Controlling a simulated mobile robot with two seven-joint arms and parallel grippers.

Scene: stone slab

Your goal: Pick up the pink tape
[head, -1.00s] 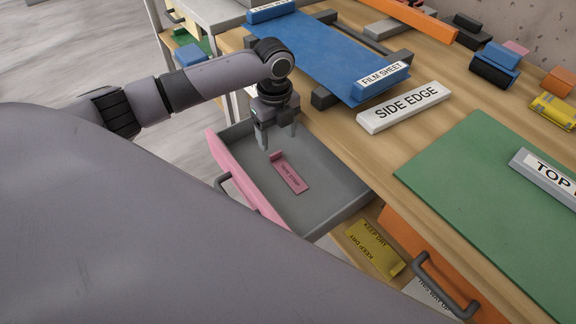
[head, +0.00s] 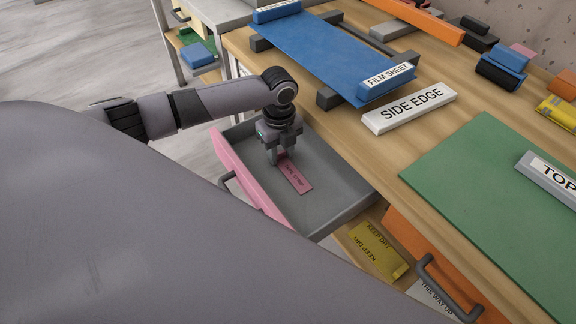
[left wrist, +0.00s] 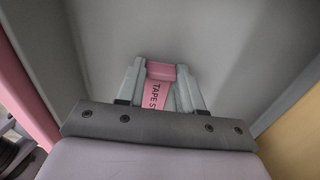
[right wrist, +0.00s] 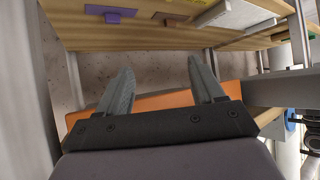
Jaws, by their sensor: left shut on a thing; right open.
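The pink tape (head: 296,178), a flat strip with dark lettering and a raised block at one end, lies in the open grey drawer with the pink front (head: 243,178). My left gripper (head: 279,158) reaches down into the drawer and is shut on the tape's raised end. In the left wrist view the pink block (left wrist: 162,71) sits between the two fingers (left wrist: 160,85), with the lettered strip running back under the gripper. My right gripper shows only in the right wrist view (right wrist: 160,85); it is open with nothing between its fingers.
The wooden bench top (head: 330,135) borders the drawer, with a blue film sheet (head: 315,50), a white "SIDE EDGE" block (head: 409,108) and a green mat (head: 490,190). A yellow "KEEP DRY" piece (head: 374,250) and an orange drawer front (head: 425,250) lie below right.

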